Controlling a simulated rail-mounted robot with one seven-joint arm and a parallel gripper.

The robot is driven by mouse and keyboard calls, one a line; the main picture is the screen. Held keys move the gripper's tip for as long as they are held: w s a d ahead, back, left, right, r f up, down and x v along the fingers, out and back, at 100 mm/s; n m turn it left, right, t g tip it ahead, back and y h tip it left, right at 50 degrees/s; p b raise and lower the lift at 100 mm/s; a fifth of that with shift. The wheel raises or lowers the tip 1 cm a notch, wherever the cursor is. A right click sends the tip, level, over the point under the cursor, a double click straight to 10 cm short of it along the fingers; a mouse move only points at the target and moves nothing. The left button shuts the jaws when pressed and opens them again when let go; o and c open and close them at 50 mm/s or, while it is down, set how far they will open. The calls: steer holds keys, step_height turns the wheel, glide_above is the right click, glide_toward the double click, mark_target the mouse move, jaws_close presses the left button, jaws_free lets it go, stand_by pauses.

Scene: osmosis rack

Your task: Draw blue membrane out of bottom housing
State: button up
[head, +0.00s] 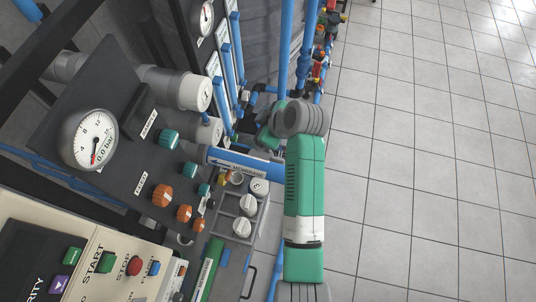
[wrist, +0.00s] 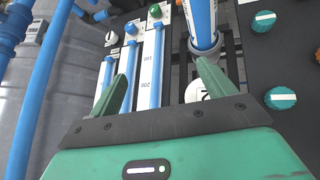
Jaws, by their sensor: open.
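A blue membrane (head: 240,163) with a white label reading MEMBRANE and an arrow juts from the panel toward my arm in the head view. Its right end passes behind my arm. In the wrist view a blue tube (wrist: 203,22) with a white label, seemingly the membrane, stands beyond the right fingertip. I cannot tell whether the right finger touches the tube. The head view mostly hides my gripper.
A dark panel (head: 120,135) carries a pressure gauge (head: 88,139) and teal and orange knobs. Flow meters (wrist: 157,60) with blue tubes stand behind the fingers. A vertical blue pipe (head: 286,45) runs close to my arm. Tiled floor (head: 430,150) is clear on the right.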

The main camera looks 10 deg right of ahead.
mark_target(251, 162)
steer(key=s+f+g, duration=0.1)
steer(key=f, duration=0.1)
steer(key=s+f+n+g+y, duration=0.1)
steer(key=s+f, duration=0.1)
steer(key=f, duration=0.1)
steer(key=s+f+g, duration=0.1)
steer(key=s+f, duration=0.1)
steer(key=f, duration=0.1)
steer(key=shift+d+f+n+y, duration=0.15)
steer(key=shift+d+n+y, duration=0.15)
steer(key=shift+d+n, duration=0.1)
steer(key=b+x, duration=0.7)
steer(key=x, duration=0.2)
steer(key=shift+f+b, duration=0.35)
steer(key=shift+f, duration=0.05)
steer(key=shift+b+x, duration=0.8)
steer(key=shift+x, duration=0.2)
steer(key=shift+w+a+r, duration=0.1)
steer(key=shift+r, duration=0.05)
steer(key=c, duration=1.3)
steer(key=shift+s+d+p, duration=0.15)
steer(key=shift+s+d, duration=0.65)
steer(key=shift+d, duration=1.1)
steer(key=shift+s+d+p, duration=0.2)
steer(key=shift+s+d, duration=0.65)
steer(key=shift+d, duration=1.05)
steer(key=shift+s+d+p, duration=0.15)
steer(key=shift+s+d, duration=0.65)
steer(key=shift+d, duration=1.25)
